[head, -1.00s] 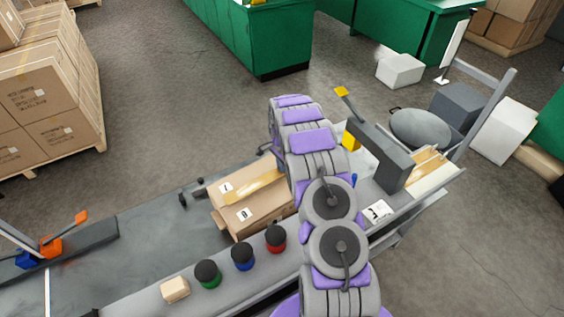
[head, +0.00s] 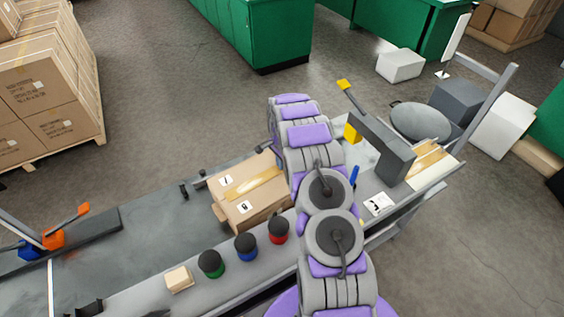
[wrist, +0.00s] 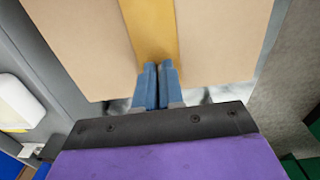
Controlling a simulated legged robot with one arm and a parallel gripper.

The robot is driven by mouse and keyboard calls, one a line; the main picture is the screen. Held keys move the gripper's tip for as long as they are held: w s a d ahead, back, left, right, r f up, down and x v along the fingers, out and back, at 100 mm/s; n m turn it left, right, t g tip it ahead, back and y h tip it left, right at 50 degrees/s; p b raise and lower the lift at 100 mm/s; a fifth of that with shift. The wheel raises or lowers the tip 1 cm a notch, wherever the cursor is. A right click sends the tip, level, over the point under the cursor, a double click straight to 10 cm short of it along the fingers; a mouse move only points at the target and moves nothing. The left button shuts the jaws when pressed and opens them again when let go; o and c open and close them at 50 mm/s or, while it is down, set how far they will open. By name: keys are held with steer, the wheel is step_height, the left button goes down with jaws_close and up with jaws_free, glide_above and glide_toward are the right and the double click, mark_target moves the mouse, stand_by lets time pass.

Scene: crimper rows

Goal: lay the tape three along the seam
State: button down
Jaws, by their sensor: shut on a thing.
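A brown cardboard box (head: 229,207) sits on the grey conveyor, partly hidden by my arm. A yellow-tan tape strip (head: 250,184) runs along the middle of its top, and two white labels show beside it. In the wrist view the box top (wrist: 215,40) fills the upper part, with the tape (wrist: 150,25) running down to my fingertips. My gripper (wrist: 158,68) has its blue fingers close together, shut on the tape's near end at the box edge. The head view hides my gripper behind my arm. I cannot tell whether the tape is pressed flat at that end.
Red (head: 278,232), blue (head: 246,248) and green (head: 211,264) black-capped knobs and a tan block (head: 179,279) line the near rail. A grey frame (head: 380,145) with a yellow-tipped lever stands right of the box. The conveyor left of the box is mostly clear.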

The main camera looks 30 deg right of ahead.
steer(key=c, duration=1.3)
jaws_free()
steer(key=shift+d, duration=0.3)
steer(key=shift+c, duration=0.2)
steer(key=shift+o, duration=0.9)
steer(key=shift+a, duration=0.15)
steer(key=shift+r, duration=0.1)
step_height(320, 180, up, 17)
steer(key=p, duration=0.3)
